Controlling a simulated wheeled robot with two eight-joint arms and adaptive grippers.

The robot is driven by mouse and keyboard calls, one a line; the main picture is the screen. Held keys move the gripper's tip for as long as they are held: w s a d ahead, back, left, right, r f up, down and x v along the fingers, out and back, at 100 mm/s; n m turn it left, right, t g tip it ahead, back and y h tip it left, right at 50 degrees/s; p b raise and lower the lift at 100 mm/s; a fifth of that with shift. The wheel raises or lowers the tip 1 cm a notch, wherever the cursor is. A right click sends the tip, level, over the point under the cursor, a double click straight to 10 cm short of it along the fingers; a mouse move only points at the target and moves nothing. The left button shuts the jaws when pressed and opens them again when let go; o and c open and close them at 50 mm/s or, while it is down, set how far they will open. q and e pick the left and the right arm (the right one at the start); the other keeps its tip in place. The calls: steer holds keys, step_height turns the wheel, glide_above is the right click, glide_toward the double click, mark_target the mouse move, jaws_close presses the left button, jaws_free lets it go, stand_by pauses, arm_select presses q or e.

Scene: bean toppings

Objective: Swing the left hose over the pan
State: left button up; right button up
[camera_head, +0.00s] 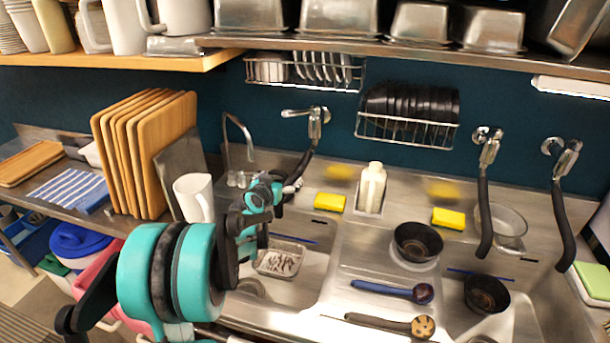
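The left hose (305,163) is black and hangs from a chrome wall tap (317,118) left of the middle. My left gripper (289,188) is at the hose's lower end, touching or very close to it. The arm hides part of the gripper, so I cannot tell whether its fingers are closed on the hose. A shallow metal pan (283,258) with small items in it sits in the left sink, below and near the gripper. The hose end is up and behind it in the picture. My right gripper is out of view.
Two other black hoses (484,215) (563,225) hang to the right. Dark bowls (418,242) (487,294), a blue ladle (392,290), a soap bottle (371,188) and yellow sponges (330,202) (449,218) are around the sinks.

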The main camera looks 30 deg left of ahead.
arm_select(q)
steer(key=a+p+v, duration=0.1)
steer(key=p+v, duration=0.1)
steer(key=v, duration=0.6)
steer(key=shift+s+a, duration=0.2)
steer(key=shift+s, duration=0.2)
steer(key=shift+r, duration=0.1)
